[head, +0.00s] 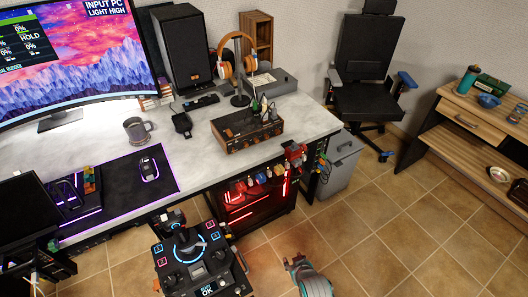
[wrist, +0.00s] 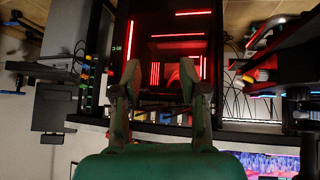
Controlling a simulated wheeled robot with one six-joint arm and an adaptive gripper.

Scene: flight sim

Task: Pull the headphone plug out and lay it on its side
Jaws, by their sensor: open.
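I cannot make out the headphone plug for certain. A dark box with a brown front (head: 245,138) sits near the right end of the desk, with several small upright items (head: 266,110) on top, too small to identify. Orange and white headphones (head: 237,70) hang on a stand behind it. My gripper (wrist: 159,82) is open and empty, its two fingers apart, facing the red-lit computer case (wrist: 175,48). In the head view, my gripper (head: 292,262) is low over the floor in front of the desk, well away from the box.
The grey desk (head: 75,153) holds a monitor (head: 75,50), a speaker (head: 180,48), a mug (head: 136,130) and a mouse (head: 148,168). Several coloured items hang below its front edge (head: 262,178). A joystick panel (head: 190,260) stands in front.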

